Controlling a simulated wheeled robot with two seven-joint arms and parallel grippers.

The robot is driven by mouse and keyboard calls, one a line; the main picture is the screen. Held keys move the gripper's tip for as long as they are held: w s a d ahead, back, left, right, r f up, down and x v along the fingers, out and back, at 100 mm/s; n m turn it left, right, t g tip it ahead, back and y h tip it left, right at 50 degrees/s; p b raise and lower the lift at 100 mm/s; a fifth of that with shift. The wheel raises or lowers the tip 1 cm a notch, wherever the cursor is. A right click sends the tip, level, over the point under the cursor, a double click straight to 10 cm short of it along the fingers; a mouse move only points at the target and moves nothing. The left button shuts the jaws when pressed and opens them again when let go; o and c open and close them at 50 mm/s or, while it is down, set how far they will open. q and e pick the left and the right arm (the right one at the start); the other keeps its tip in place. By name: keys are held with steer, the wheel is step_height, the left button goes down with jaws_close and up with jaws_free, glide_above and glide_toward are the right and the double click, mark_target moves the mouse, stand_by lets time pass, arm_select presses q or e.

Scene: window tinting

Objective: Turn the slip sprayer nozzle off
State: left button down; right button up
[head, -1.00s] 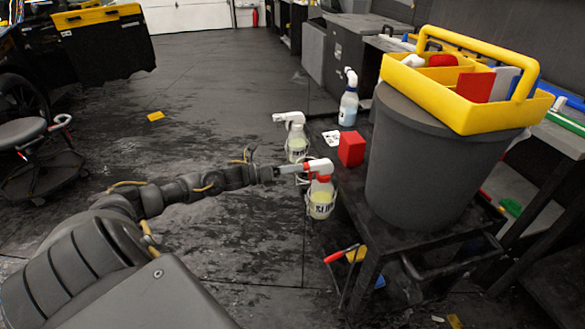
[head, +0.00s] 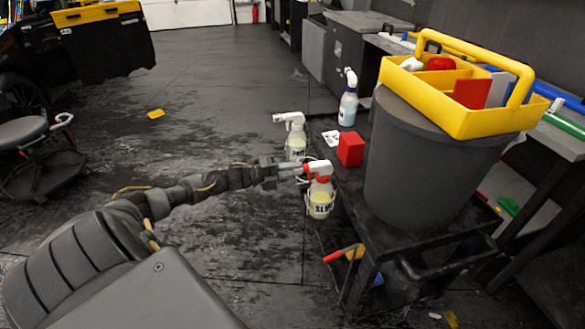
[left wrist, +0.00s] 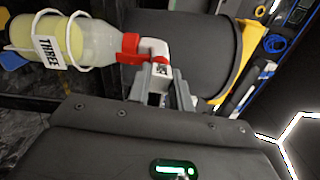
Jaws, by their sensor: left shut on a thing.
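The nearer spray bottle (head: 320,198) has a clear body with yellowish liquid, a red collar and a red-and-white nozzle head (head: 319,167). It hangs upright in a wire ring at the cart's left side. My left gripper (head: 292,170) reaches it from the left and is shut on the nozzle's front end. In the left wrist view, the bottle (left wrist: 95,40) lies sideways in the picture with a label that seems to read THREE, and the gripper fingers (left wrist: 161,84) are at its white nozzle. The nozzle tip is partly hidden between the fingers. My right gripper is not in view.
A second spray bottle (head: 296,143) with a white head hangs just behind. A bluish spray bottle (head: 348,105) and a red box (head: 351,148) stand on the cart. A large grey bin (head: 415,165) carries a yellow caddy (head: 440,95). The floor left of the cart is open.

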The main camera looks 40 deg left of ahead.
arm_select(q)
steer(key=shift+n, duration=0.6)
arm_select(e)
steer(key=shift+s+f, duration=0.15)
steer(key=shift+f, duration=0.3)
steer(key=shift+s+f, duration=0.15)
arm_select(q)
steer(key=c, duration=1.2)
jaws_free()
steer(key=shift+c, duration=0.2)
